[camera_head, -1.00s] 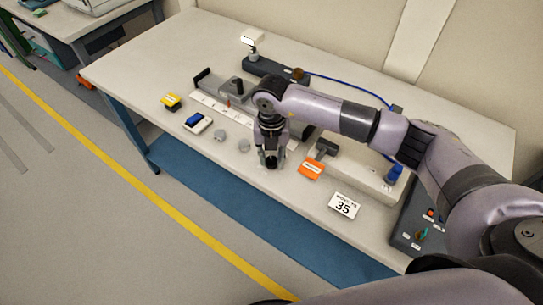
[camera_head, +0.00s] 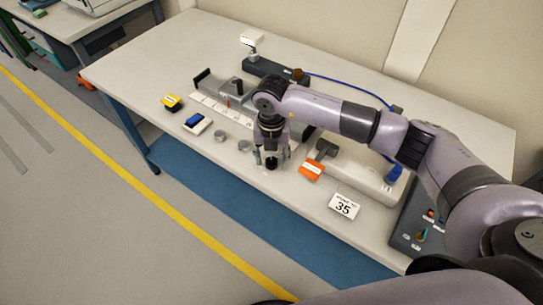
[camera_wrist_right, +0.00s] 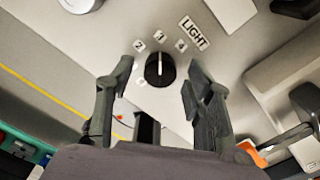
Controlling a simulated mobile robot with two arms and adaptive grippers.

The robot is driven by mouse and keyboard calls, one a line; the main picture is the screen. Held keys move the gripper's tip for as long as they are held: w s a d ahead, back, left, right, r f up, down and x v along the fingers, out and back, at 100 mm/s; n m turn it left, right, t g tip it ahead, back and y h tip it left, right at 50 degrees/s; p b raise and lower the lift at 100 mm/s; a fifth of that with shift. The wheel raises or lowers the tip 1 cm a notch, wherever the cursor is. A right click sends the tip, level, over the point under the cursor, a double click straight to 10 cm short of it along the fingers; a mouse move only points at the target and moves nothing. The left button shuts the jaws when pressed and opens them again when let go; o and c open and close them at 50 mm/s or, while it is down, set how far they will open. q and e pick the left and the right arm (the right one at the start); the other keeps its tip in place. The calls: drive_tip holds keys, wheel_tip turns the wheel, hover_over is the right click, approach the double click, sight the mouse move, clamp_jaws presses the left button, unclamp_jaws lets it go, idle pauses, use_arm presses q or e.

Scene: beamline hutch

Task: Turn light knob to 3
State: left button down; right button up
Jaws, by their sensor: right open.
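The light knob (camera_wrist_right: 160,69) is black with a white line and sits on a pale panel in the right wrist view. The white line runs up and down in that picture, toward the number label (camera_wrist_right: 160,36) at the top. Labels 2 and 4 flank that one, and a LIGHT label (camera_wrist_right: 194,32) is at the upper right. My right gripper (camera_head: 272,161) is open, its fingers (camera_wrist_right: 160,78) apart on either side of the knob with gaps showing; I cannot tell how far above it they are. In the head view, a dark shape shows between the fingers. My left gripper is not in view.
Two grey discs (camera_head: 220,136) and an orange block (camera_head: 310,170) flank the gripper. A blue-and-white block (camera_head: 197,123), a yellow block (camera_head: 171,102) and a card reading 35 (camera_head: 343,206) stand along the bench's front. A dark control box (camera_head: 418,232) is at right.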

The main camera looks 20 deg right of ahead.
sight(272, 161)
drive_tip(key=shift+r, duration=0.1)
wheel_tip(272, 161, up, 12)
idle(0.5)
idle(0.4)
